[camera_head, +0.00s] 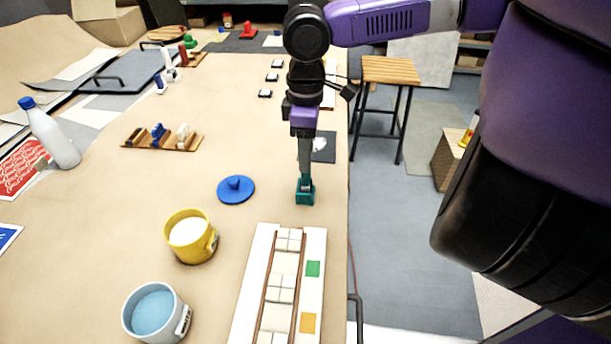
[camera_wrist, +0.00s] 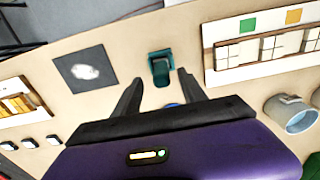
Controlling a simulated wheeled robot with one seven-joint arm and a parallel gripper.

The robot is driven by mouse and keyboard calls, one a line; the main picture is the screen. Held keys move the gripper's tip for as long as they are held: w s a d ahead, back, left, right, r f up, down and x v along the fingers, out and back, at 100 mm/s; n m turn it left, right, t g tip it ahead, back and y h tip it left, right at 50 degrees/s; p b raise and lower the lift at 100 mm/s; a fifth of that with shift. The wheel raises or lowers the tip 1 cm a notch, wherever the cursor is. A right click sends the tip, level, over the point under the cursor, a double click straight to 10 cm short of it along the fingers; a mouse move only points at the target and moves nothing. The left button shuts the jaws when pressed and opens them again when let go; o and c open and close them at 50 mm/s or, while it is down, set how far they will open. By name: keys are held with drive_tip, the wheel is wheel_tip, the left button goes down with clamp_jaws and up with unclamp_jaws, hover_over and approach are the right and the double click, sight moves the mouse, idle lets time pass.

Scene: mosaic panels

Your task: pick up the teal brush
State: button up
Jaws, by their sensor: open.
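The teal brush (camera_head: 304,192) stands on the table near its right edge, below my gripper (camera_head: 305,172) in the head view. In the wrist view the teal brush (camera_wrist: 161,67) lies just beyond and between the two dark fingertips of my gripper (camera_wrist: 160,78). The fingers are apart with nothing visible held between them. In the head view the fingers overlap the top of the brush, so I cannot tell whether they touch it.
A blue round lid (camera_head: 236,189) lies left of the brush. A yellow mug (camera_head: 190,237), a light blue mug (camera_head: 155,314) and a white mosaic panel (camera_head: 312,245) are nearer. A dark square (camera_head: 323,147) with a white patch lies behind. The table's right edge is close.

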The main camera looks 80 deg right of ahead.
sight(306, 177)
wheel_tip(306, 177, down, 6)
drive_tip(key=shift+f, duration=0.25)
drive_tip(key=shift+a, duration=0.1)
clamp_jaws()
